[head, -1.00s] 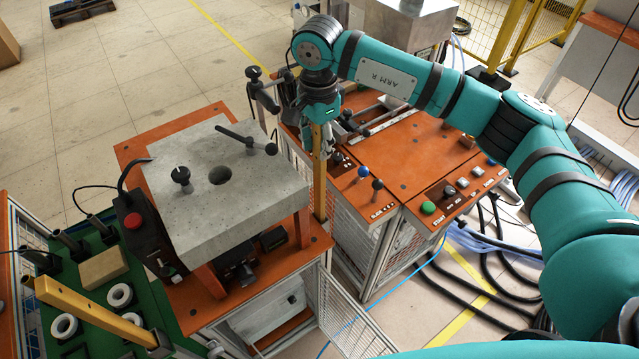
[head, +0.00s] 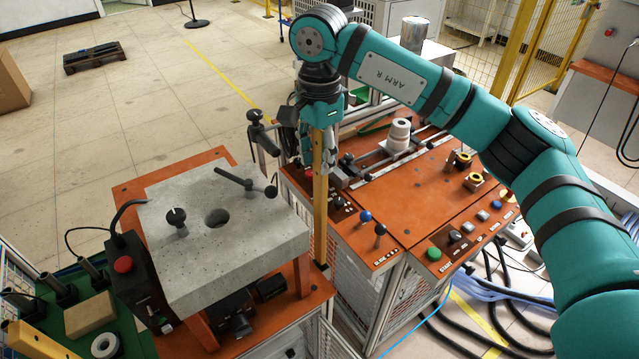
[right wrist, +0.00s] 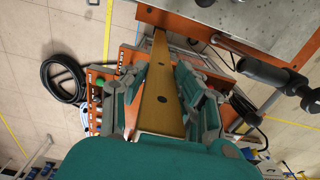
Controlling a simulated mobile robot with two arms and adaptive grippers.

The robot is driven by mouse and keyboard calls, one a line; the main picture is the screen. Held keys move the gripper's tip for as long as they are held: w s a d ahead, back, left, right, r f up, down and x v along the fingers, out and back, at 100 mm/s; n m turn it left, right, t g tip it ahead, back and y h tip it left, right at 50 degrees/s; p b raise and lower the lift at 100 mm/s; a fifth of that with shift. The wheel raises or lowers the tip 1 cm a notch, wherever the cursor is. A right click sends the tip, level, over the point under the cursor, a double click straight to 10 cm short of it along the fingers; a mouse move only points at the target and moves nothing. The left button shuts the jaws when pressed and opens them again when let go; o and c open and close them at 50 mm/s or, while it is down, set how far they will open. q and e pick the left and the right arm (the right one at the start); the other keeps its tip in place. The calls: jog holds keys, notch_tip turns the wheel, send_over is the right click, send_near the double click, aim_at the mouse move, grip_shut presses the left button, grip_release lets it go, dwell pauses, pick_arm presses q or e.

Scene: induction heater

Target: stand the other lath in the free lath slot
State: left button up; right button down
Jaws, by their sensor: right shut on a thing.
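My right gripper (head: 320,148) is shut on an upright wooden lath (head: 320,215) beside the right side of the concrete block. The lath's lower end is at a small dark fitting (head: 320,265) on the orange lower shelf. I cannot tell how deep it sits there. In the right wrist view the lath (right wrist: 162,100) runs between the two fingers (right wrist: 160,90), with a dark hole in its face. My left gripper is out of view.
The concrete block (head: 190,255), with a round hole and black clamp handles, stands left of the lath. The orange console (head: 420,190) with knobs and buttons stands close on the right. A tan block (head: 90,314) and white ring (head: 105,345) sit on the green tray.

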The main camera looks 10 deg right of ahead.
aim_at(319, 140)
notch_tip(319, 140, up, 3)
jog(key=shift+r, duration=0.2)
jog(key=shift+r+p, duration=2.35)
jog(key=shift+r, duration=1)
jog(key=shift+f, duration=0.1)
